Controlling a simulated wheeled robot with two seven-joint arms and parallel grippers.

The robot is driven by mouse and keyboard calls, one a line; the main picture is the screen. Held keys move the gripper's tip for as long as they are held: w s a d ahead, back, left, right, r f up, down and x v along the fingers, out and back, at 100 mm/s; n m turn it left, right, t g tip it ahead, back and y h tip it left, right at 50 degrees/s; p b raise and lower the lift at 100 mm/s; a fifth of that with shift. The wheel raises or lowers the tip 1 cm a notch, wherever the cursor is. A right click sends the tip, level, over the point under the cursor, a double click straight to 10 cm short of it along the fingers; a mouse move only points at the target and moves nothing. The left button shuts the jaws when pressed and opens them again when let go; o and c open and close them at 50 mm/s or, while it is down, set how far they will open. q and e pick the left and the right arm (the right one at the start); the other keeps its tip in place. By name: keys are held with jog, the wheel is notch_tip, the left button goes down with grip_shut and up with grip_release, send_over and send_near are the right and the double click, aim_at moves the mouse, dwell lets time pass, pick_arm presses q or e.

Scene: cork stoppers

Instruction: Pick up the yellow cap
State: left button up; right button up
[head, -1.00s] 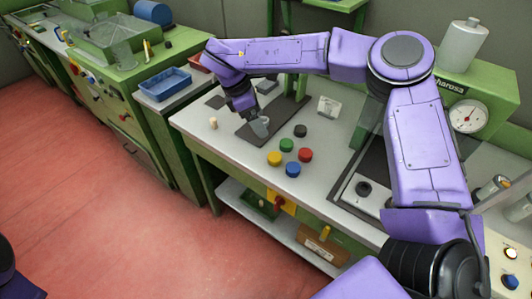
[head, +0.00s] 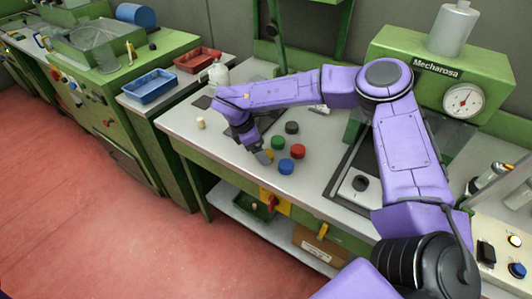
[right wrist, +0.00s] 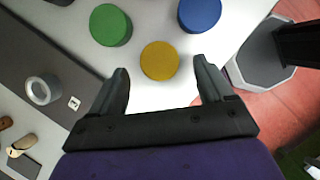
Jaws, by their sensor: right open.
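The yellow cap (right wrist: 160,61) is a round disc on the pale bench top. In the right wrist view it appears between and slightly beyond the open fingertips, with no contact visible. In the head view only a sliver of the yellow cap (head: 269,154) shows beside my right gripper (head: 261,157), which largely hides it. My right gripper is open and empty, pointing down at the cap. My left gripper is not in view.
Close to the yellow cap are a green cap (right wrist: 110,25), a blue cap (right wrist: 199,14) and a red cap (head: 298,151). A black cap (head: 292,128) stands farther back. A grey ring (right wrist: 54,91) lies on a dark mat. The bench front edge is near.

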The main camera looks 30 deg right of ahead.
jog(key=shift+x, duration=1.3)
jog(key=shift+d, duration=0.15)
jog(key=c, duration=1.1)
jog(key=shift+r, duration=0.2)
